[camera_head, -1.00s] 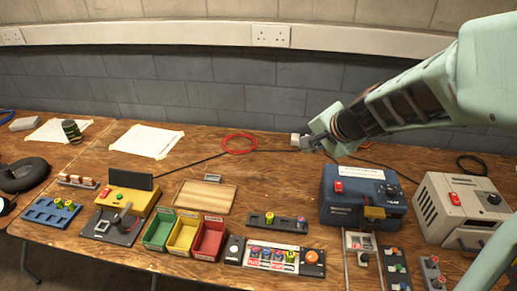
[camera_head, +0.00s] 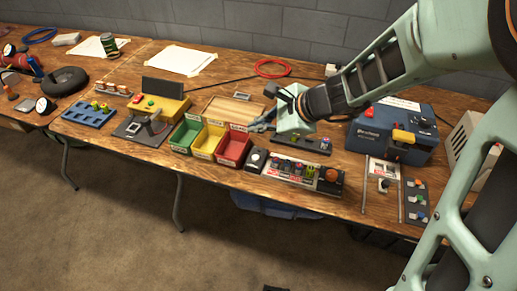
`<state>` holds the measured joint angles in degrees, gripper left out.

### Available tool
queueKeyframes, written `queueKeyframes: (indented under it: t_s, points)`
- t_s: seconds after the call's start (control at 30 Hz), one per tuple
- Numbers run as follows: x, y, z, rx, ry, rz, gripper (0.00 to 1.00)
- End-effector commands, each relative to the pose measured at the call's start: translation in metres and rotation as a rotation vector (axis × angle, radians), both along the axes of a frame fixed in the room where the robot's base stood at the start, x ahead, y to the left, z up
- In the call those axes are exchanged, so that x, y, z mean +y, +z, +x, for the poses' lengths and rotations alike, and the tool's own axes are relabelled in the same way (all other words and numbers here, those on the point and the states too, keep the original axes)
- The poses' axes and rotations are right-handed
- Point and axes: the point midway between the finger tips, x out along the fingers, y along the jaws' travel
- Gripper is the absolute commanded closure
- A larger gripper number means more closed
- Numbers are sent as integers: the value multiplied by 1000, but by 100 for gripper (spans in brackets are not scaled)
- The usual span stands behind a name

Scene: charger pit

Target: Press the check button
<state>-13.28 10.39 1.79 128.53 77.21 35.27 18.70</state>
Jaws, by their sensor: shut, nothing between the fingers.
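No label reading "check" is legible, so I cannot tell which control is the check button. A long panel (camera_head: 290,169) at the front of the table holds several coloured cells. It has a large orange round button (camera_head: 331,175) at its right end and a dark block with a pale round button (camera_head: 256,157) at its left end. A yellow box (camera_head: 172,109) on the left carries small green and red buttons. My gripper (camera_head: 257,123) is shut and empty, pointing left above the table, near the red bin and behind the long panel. It appears apart from the panel.
Green (camera_head: 184,135), yellow (camera_head: 207,139) and red (camera_head: 233,149) bins stand left of the panel. A rack (camera_head: 309,145) lies behind it, partly under my gripper. A blue machine (camera_head: 375,133) and a switch board (camera_head: 416,200) stand to the right. My arm crosses the right side.

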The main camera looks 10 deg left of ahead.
Motion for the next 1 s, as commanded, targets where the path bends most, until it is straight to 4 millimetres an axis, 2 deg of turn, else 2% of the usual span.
queueKeyframes:
  t_s: [0.17,0.37,0.8,1.0]
  points:
    - [0,-1,0,-2,1,-1,100]
    - [0,-13,0,-2,1,-1,100]
    - [-1,-72,0,-3,1,-2,100]
    - [0,-87,0,-4,2,-1,100]
